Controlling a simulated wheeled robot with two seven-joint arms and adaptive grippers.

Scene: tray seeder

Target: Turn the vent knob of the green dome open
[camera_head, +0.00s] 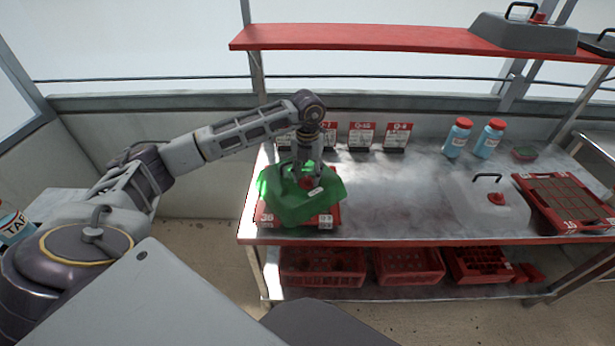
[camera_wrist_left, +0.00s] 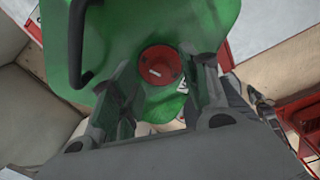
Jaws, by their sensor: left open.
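The green dome (camera_head: 290,206) sits on a red tray (camera_head: 265,216) at the left end of the bench; it also fills the upper middle of the left wrist view (camera_wrist_left: 200,25). Its vent knob is a round red disc with a white mark (camera_wrist_left: 160,66), and a bit of it shows in the head view (camera_head: 306,182). A dark handle (camera_wrist_left: 77,45) stands on the dome to the left of the knob. My left gripper (camera_head: 303,178) points down over the dome. In the wrist view its fingers (camera_wrist_left: 160,95) are apart, one on either side of the knob; contact cannot be told. My right gripper is not in view.
A clear dome with a red knob (camera_head: 496,198) stands on the bench at right, beside a red seed tray (camera_head: 565,203). Two blue bottles (camera_head: 457,138) (camera_head: 488,138) and several cards (camera_head: 361,136) stand at the back. A red shelf (camera_head: 380,38) hangs above. The bench middle is clear.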

